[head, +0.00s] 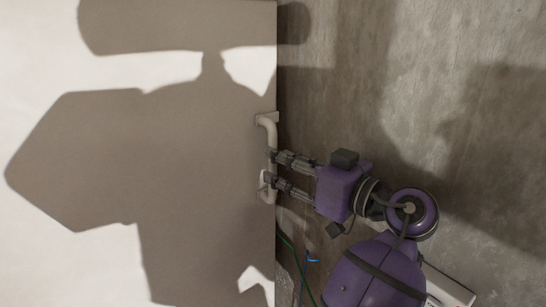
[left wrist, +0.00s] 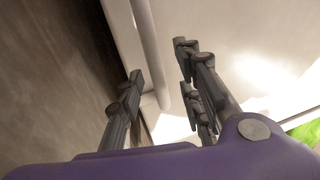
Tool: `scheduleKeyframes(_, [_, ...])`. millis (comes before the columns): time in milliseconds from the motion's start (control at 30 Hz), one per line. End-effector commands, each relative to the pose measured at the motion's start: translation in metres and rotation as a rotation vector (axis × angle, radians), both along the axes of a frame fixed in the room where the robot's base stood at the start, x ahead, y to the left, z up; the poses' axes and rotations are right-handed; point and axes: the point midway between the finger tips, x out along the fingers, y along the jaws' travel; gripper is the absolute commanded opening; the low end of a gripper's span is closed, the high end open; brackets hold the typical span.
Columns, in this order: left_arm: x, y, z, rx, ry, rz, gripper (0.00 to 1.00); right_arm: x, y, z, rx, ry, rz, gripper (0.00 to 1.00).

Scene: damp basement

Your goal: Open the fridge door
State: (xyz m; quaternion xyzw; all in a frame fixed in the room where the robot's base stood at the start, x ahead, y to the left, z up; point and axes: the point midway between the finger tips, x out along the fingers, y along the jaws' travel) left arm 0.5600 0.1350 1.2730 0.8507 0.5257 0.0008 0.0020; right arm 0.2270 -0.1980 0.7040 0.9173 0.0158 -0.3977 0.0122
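The fridge door (head: 190,180) is a large pale panel filling the left half of the head view, with a dark shadow across it. Its pale bar handle (head: 267,131) runs along the right edge and also shows in the left wrist view (left wrist: 146,30). My left gripper (head: 271,168) is at the handle's middle and lower part. In the left wrist view its fingers (left wrist: 158,62) are spread, one left of the bar and two to the right. The bar lies between them with gaps visible. Contact is unclear. My right gripper is not in view.
Thin green and blue lines (head: 310,260) show below my gripper near the fridge edge. A bright green patch (left wrist: 309,134) shows at the right of the left wrist view.

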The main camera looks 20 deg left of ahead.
Motion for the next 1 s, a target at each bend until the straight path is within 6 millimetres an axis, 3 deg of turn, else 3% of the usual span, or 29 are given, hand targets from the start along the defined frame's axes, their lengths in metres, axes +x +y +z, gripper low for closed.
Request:
scheduleKeyframes(233, [0.014,0.029,0.000,0.001,0.000,-0.001,0.33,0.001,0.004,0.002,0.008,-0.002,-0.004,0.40])
scheduleKeyframes(567, [0.018,0.034,0.000,0.000,0.001,-0.004,0.33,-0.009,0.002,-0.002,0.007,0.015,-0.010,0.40])
scheduleKeyframes(833, [0.018,0.034,0.000,0.001,0.002,-0.003,0.02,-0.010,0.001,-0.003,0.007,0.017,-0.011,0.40])
scheduleKeyframes(1000, [0.017,0.034,0.000,0.001,0.002,-0.003,0.00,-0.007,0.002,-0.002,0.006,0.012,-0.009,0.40])
